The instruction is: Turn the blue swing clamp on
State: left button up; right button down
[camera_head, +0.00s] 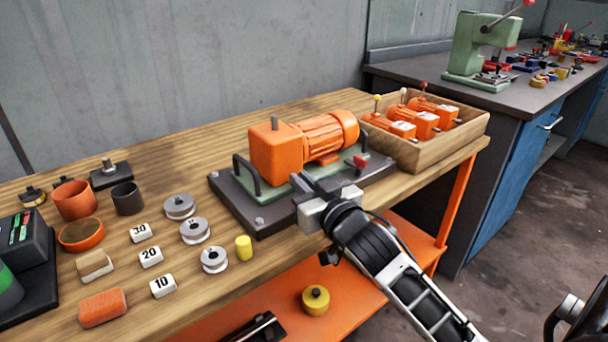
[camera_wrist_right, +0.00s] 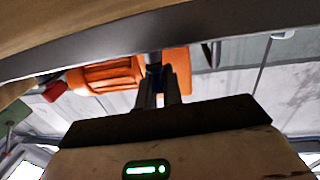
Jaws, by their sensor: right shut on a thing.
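An orange motor unit (camera_head: 305,140) sits on a dark base plate (camera_head: 232,200) with a handle at each end, on the wooden bench. My right gripper (camera_head: 302,183) reaches in from the lower right to the front edge of this plate. In the right wrist view my right gripper (camera_wrist_right: 158,82) is shut on a small dark blue piece, the blue swing clamp (camera_wrist_right: 154,72), in front of the orange motor. Most of the clamp is hidden between the fingers, and the head view does not show it. My left gripper is not in view.
A red-tipped part (camera_head: 360,162) stands at the plate's right. A wooden crate (camera_head: 440,150) of orange units is farther right. Left of the plate are metal spools (camera_head: 195,231), a yellow cylinder (camera_head: 243,247) and numbered blocks (camera_head: 151,256). An orange shelf (camera_head: 350,290) lies below.

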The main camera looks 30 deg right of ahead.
jog(key=shift+r+n+y+p, duration=0.2)
jog(key=shift+n+y+p, duration=0.1)
jog(key=shift+n+y, duration=0.3)
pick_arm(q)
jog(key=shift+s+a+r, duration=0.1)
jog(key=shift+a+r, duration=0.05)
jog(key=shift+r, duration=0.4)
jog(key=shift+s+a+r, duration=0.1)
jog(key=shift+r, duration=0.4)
pick_arm(e)
jog(key=shift+f+n+y, duration=0.15)
jog(key=shift+n+y, duration=0.15)
jog(key=shift+y, duration=0.5)
jog(key=c, duration=1.5)
grip_release()
jog(key=shift+c, duration=0.2)
pick_arm(q)
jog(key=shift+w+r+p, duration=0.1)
jog(key=shift+p, duration=0.5)
pick_arm(e)
jog(key=s+d, duration=0.1)
jog(key=s, duration=1.5)
jog(key=shift+d, duration=0.2)
jog(key=shift+w, duration=0.1)
